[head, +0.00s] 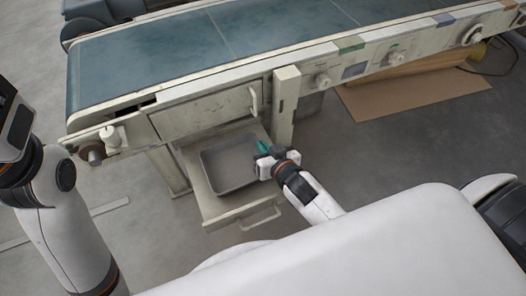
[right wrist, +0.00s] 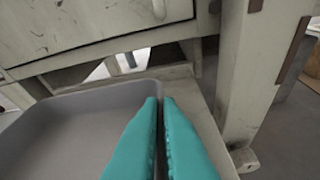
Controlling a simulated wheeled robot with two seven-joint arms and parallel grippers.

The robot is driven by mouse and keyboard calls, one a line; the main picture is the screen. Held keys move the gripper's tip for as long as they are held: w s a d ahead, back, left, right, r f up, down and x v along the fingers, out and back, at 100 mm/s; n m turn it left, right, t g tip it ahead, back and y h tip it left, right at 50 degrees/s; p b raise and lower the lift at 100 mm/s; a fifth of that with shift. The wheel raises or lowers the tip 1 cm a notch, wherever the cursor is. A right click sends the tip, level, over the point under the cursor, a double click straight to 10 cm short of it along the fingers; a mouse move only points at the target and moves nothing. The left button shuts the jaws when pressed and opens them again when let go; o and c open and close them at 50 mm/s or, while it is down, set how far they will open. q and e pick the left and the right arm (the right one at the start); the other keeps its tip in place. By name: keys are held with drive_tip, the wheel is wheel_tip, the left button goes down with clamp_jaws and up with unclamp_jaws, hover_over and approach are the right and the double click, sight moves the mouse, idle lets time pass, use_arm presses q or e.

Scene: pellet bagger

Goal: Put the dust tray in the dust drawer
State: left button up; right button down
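The dust tray (head: 230,187) is a shallow grey rectangular pan. It lies within the outline of the open dust drawer (head: 211,209), a pale box with a bar handle, pulled out under the conveyor. Whether the tray rests on the drawer floor or is held slightly above it, I cannot tell. My right gripper (head: 263,148) is at the tray's right side. In the right wrist view its teal fingers (right wrist: 160,99) are close together on either side of the tray's right wall (right wrist: 157,88), pinching it. My left arm shows at the left edge, but its fingers are out of view.
The conveyor (head: 200,50) with a blue belt runs above the drawer. A closed panel with a handle (head: 253,99) sits over the opening. A pale upright post (head: 284,105) stands close to the right gripper. Cardboard (head: 410,92) lies on the floor at right.

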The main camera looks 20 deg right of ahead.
drive_tip(key=shift+f, duration=0.1)
drive_tip(key=c, duration=2.1)
unclamp_jaws()
drive_tip(key=shift+f, duration=0.15)
drive_tip(key=o, duration=0.5)
